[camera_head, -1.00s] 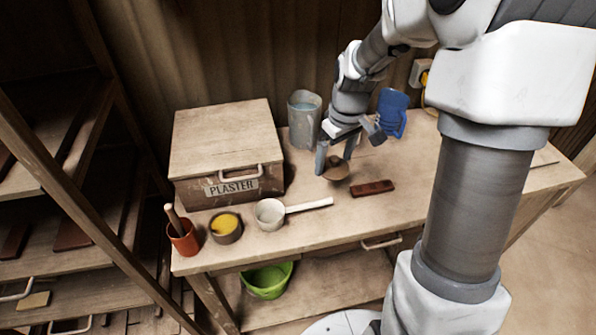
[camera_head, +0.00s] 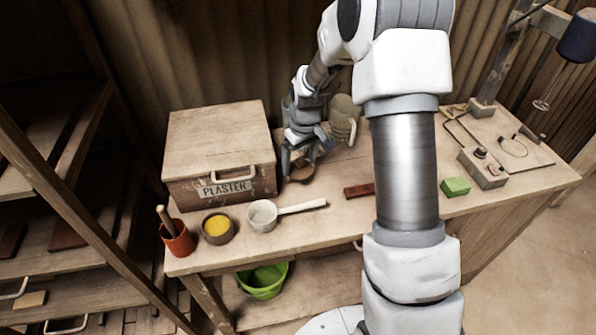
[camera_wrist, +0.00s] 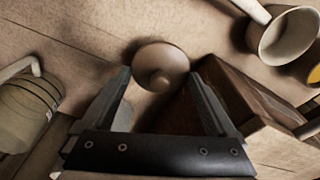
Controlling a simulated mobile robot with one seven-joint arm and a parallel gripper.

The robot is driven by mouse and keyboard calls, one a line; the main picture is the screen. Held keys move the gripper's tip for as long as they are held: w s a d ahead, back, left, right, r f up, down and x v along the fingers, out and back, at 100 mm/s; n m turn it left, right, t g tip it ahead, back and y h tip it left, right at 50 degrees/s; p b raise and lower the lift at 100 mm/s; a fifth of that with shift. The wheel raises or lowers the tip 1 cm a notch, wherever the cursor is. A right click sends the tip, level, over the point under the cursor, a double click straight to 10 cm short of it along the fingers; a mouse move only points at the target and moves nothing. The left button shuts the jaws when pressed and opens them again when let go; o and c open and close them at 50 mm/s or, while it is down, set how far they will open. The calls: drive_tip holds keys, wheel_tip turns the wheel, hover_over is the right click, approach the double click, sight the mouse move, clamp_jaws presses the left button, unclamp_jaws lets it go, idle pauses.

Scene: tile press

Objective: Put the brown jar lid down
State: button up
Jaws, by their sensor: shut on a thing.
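The brown jar lid (camera_head: 302,173), round with a small knob, is at my gripper's tips beside the plaster box.
The plaster box (camera_head: 220,150) stands close left of my gripper. A ribbed beige vessel (camera_head: 345,115) stands to the right, behind. A white ladle (camera_head: 264,215), yellow-filled bowl (camera_head: 217,228) and reddish bar (camera_head: 359,190) are in front. Bench between ladle and bar is clear.

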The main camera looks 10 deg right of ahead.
sight(299, 168)
drive_tip(key=shift+w+a+f, duration=0.15)
drive_tip(key=shift+a+f, duration=0.1)
drive_tip(key=shift+f, duration=1.9)
drive_tip(key=shift+f, duration=0.15)
drive_tip(key=o, duration=1)
